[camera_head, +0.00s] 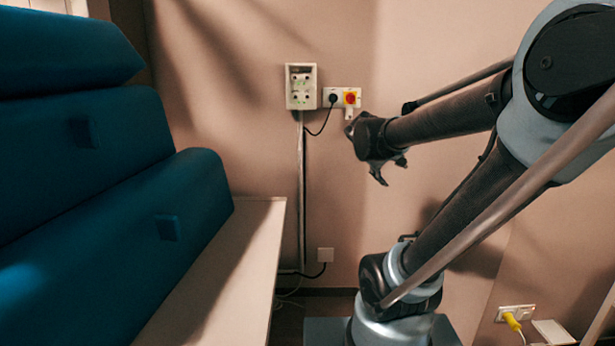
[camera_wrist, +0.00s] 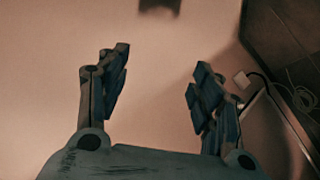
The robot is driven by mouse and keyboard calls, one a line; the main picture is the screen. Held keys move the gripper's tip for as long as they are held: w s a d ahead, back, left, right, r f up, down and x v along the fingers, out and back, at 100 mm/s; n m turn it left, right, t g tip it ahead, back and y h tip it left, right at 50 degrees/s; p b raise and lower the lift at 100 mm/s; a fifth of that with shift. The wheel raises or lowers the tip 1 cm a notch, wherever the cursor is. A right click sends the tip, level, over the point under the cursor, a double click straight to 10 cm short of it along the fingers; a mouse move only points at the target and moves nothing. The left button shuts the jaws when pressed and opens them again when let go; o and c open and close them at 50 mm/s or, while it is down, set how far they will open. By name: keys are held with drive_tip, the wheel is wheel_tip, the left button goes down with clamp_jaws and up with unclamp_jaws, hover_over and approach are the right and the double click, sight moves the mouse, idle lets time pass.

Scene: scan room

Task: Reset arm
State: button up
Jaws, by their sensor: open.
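My gripper (camera_head: 392,170) is at the end of my raised arm in the head view, right of the picture's middle. It hangs in front of the beige wall, below and to the right of the wall sockets. In the wrist view my gripper (camera_wrist: 158,85) shows two dark fingers spread well apart. Nothing is between them but plain wall behind. The gripper is open and empty.
A white bench (camera_head: 235,255) with teal cushions (camera_head: 100,200) fills the left. A yellow plug (camera_head: 512,321) sits low right. Wall space around my gripper looks clear.

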drive_tip(key=s+a+f+m+g+y, duration=0.2)
drive_tip(key=s+a+f+y, duration=0.1)
drive_tip(key=s+f, duration=0.5)
drive_tip(key=s+a+f+m+g+y, duration=0.2)
drive_tip(key=s+f, duration=0.6)
drive_tip(key=s, duration=0.5)
drive_tip(key=a+g+y, duration=0.1)
drive_tip(key=a, duration=0.1)
drive_tip(key=shift+s+a+f+y, duration=0.2)
drive_tip(key=shift+a+y, duration=0.1)
drive_tip(key=shift+a, duration=0.05)
drive_tip(key=shift+w+f, duration=0.2)
drive_tip(key=shift+w, duration=0.3)
drive_tip(key=shift+c, duration=0.6)
